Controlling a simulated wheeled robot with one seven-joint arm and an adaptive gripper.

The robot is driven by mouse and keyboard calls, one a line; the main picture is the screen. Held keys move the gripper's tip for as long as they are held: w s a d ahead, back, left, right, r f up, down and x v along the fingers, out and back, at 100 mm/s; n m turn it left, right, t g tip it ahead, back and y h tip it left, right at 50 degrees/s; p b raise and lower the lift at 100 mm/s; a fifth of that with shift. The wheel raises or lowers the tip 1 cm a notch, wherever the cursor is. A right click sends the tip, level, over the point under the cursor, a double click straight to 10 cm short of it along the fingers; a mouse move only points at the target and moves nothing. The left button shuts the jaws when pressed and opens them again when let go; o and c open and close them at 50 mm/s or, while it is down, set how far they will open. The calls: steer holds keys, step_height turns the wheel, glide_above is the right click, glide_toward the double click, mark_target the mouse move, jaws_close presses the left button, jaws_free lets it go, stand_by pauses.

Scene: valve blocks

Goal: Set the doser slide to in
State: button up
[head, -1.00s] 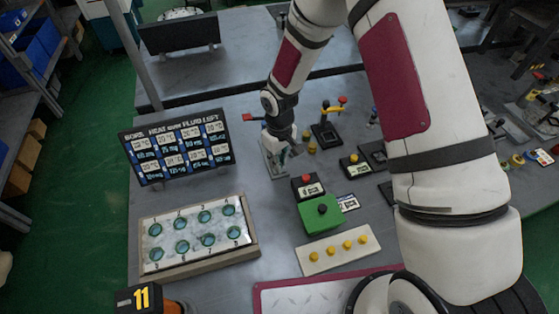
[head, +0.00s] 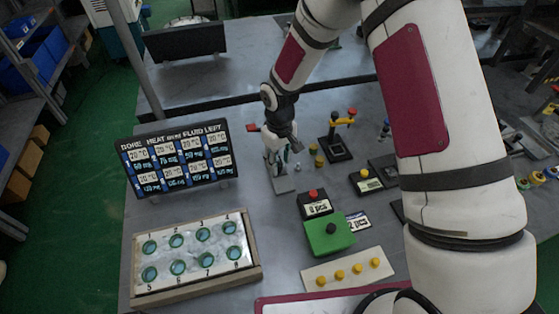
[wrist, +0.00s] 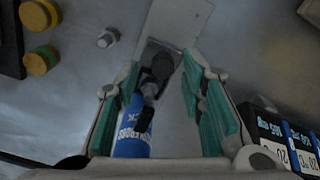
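The doser appears to be the small device on a pale plate (head: 282,184), seen at the middle of the head view and largely covered by my gripper. In the wrist view a blue cylinder (wrist: 132,140) with white lettering and a black fitting (wrist: 158,66) stand over the plate (wrist: 176,22). My gripper (wrist: 165,92) is open, with its teal pads on either side of these parts. I see a gap on the right; whether the left pad touches the blue cylinder I cannot tell. My gripper also shows in the head view (head: 280,155). The slide's position cannot be made out.
A readout board (head: 178,160) stands left of my gripper. A tray with round teal wells (head: 192,258) lies in front. A red-button box (head: 314,203), a green box (head: 328,233) and a yellow-handled valve block (head: 336,140) stand to the right. Yellow knobs (wrist: 40,60) lie close by.

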step_height(320, 180, up, 12)
stand_by(0.6)
stand_by(0.4)
step_height(320, 180, up, 9)
steer(key=m+t, duration=0.1)
glide_above(280, 164)
steer(key=s+d, duration=0.3)
steer(key=d, duration=0.1)
steer(key=s+d+r+m+t, duration=0.2)
steer(key=s+d+r, duration=0.4)
steer(key=r, duration=0.4)
steer(key=s+d+r+m+t, duration=0.1)
steer(key=s+d+r+m, duration=0.1)
steer(key=s, duration=0.6)
steer(key=s+d+r+m+t, duration=0.1)
steer(key=s+d+r, duration=0.1)
steer(key=s, duration=0.7)
steer(key=shift+d+r+m, duration=0.2)
steer(key=shift+r+m, duration=0.2)
steer(key=shift+r, duration=0.1)
